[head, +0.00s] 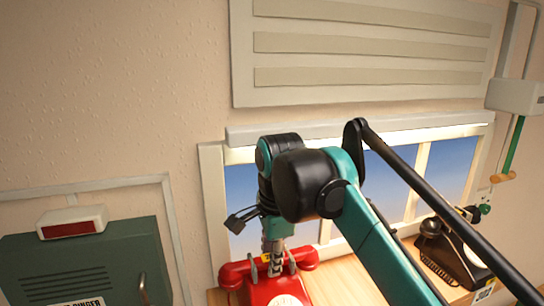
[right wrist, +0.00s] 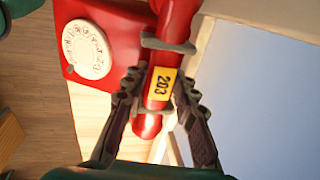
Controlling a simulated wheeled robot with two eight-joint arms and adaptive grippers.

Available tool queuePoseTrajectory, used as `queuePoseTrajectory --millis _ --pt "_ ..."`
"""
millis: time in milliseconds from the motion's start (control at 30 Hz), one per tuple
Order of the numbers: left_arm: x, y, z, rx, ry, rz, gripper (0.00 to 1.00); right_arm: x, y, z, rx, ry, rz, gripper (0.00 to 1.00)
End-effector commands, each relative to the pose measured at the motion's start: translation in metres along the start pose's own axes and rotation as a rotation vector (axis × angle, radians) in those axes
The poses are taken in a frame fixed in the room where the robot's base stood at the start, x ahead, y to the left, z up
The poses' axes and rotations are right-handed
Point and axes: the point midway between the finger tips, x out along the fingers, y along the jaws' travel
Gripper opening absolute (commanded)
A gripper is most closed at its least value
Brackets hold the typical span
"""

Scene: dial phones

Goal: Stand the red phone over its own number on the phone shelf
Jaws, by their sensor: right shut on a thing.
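The red phone (head: 270,286) stands on a wooden surface below the window in the head view, partly cut off by the bottom edge. In the right wrist view its red body and white dial (right wrist: 88,48) show, and its handset carries a yellow label (right wrist: 161,84) reading 203. My right gripper (head: 277,262) comes down from above and is shut on the handset; its fingers lie on both sides of the label in the right wrist view (right wrist: 158,92). My left gripper is not in view.
A black phone (head: 447,252) stands farther right on the wooden surface (head: 342,283). A green box (head: 85,262) with a red-fronted unit (head: 72,223) on top is at the left. The window frame (head: 212,205) is close behind the red phone. My right arm hides the middle.

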Motion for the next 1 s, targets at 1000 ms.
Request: queuePoseTrajectory --millis 1000 --pt "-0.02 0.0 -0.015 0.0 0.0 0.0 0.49 -0.029 -0.007 0.0 0.0 0.0 -0.004 0.0"
